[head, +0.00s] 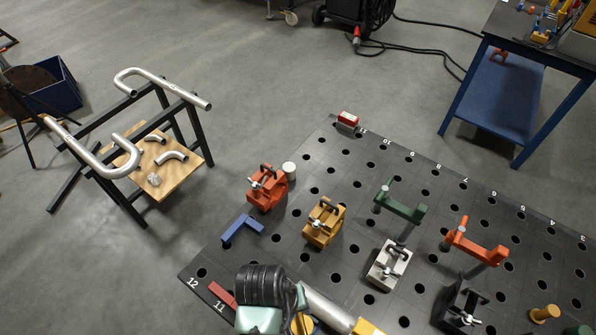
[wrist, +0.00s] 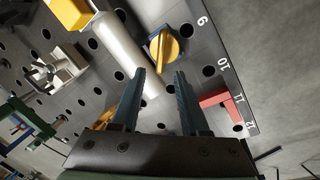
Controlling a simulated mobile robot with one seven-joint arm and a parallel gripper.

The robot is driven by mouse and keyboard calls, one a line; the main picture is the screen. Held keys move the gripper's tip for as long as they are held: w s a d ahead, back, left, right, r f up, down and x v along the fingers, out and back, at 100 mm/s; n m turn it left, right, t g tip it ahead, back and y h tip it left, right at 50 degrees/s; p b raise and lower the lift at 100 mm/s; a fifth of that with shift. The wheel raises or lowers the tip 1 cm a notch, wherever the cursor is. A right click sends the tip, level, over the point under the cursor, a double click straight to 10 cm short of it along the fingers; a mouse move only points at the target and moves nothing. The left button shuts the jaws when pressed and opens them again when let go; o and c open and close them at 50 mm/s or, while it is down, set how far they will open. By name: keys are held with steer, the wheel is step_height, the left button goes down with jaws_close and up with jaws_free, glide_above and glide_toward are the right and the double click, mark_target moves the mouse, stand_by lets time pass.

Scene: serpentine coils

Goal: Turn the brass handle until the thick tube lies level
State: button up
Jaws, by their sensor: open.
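The brass handle (wrist: 165,48) is a yellow knob with a raised bar on a dark base, seen in the wrist view just beyond my fingertips. Part of it shows in the head view (head: 302,324), low in the picture beside my arm. The thick tube (wrist: 121,47) is a silver pipe left of the handle, and it shows in the head view too (head: 328,309). I cannot tell its tilt. My gripper (wrist: 160,77) is open and empty, its two dark fingers pointing toward the handle. The left finger overlaps the tube's near end in the picture. My fingers are hidden in the head view.
A yellow block (wrist: 70,12) is at the tube's far end. A red angle piece (wrist: 219,104) lies right of my gripper. Orange (head: 266,190), ochre (head: 323,222) and grey (head: 389,265) clamps stand on the perforated black table (head: 300,262). A rack of bent tubes stands left.

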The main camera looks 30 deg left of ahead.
mark_target(300, 316)
steer(key=shift+w+d+f, duration=0.1)
steer(key=shift+w+f, duration=0.05)
steer(key=shift+f, duration=0.8)
steer(key=shift+w+d+f, duration=0.1)
steer(key=shift+w+f, duration=0.05)
steer(key=shift+f, duration=0.75)
jaws_close()
